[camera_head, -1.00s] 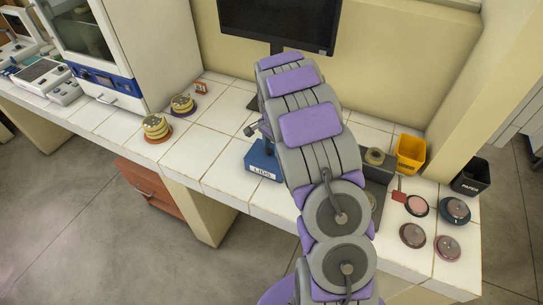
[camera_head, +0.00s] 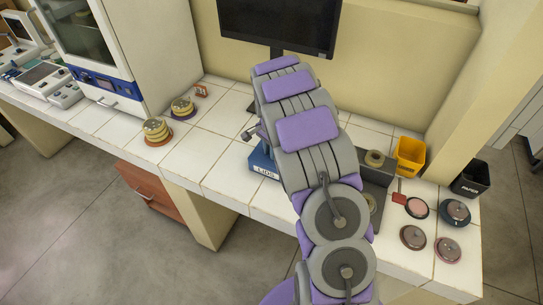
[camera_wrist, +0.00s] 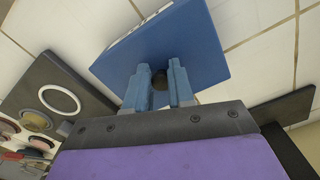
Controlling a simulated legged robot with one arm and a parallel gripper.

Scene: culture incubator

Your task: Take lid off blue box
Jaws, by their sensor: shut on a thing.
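The blue box (camera_head: 262,164) with a white label reading LIDS stands on the white tiled bench, left of my arm. My arm hides its right part. In the wrist view the blue top of the lid (camera_wrist: 200,45) fills the upper middle, with a small dark round knob (camera_wrist: 160,80) on it. My gripper (camera_wrist: 161,84) has its two fingers on either side of the knob and is shut on it. I cannot tell whether the lid rests on the box or is raised from it.
A monitor (camera_head: 278,27) stands behind. Stacked dishes (camera_head: 157,131) sit to the left. A grey tray (camera_head: 376,182), a yellow bin (camera_head: 410,155), a black bin (camera_head: 470,178) and several round dishes (camera_head: 412,237) are to the right. The tiles left of the box are clear.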

